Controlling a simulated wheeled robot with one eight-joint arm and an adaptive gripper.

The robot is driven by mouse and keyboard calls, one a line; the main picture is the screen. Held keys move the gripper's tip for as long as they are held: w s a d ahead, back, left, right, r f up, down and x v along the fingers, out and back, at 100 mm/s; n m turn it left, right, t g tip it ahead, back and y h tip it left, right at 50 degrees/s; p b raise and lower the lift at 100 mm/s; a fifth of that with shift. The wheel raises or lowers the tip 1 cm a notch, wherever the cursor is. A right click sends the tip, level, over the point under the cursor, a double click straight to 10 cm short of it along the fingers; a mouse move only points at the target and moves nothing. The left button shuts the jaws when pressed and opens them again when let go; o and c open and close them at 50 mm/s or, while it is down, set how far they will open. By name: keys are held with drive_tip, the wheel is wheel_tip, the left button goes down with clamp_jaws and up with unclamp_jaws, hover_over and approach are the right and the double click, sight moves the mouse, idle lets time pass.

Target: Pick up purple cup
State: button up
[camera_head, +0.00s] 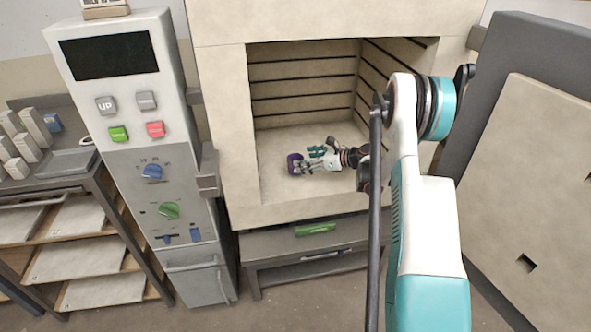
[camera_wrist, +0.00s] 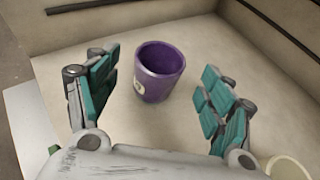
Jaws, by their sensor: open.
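The purple cup (camera_wrist: 158,76) stands upright on the pale floor inside the kiln. In the wrist view it shows ahead of my gripper (camera_wrist: 158,85), roughly centred between the two teal-padded fingers. The fingers are open, with space on both sides of the cup, and I see no contact. In the head view the purple cup (camera_head: 294,163) sits near the kiln's front left, at the tips of my gripper (camera_head: 304,161). My gripper reaches in from the right and hides part of the cup.
The kiln (camera_head: 220,130) has side walls with dark grooves around the cup. A pale round rim (camera_wrist: 287,168) shows at the wrist view's lower right. The kiln door (camera_head: 535,150) stands open at right. A control panel (camera_head: 150,130) stands at left.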

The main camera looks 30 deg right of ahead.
sight(290, 159)
drive_tip(key=b+x, duration=0.2)
drive_tip(key=x, duration=0.3)
drive_tip(key=shift+w+a+r, duration=0.1)
drive_tip(key=shift+w, duration=0.05)
drive_tip(key=c, duration=1.3)
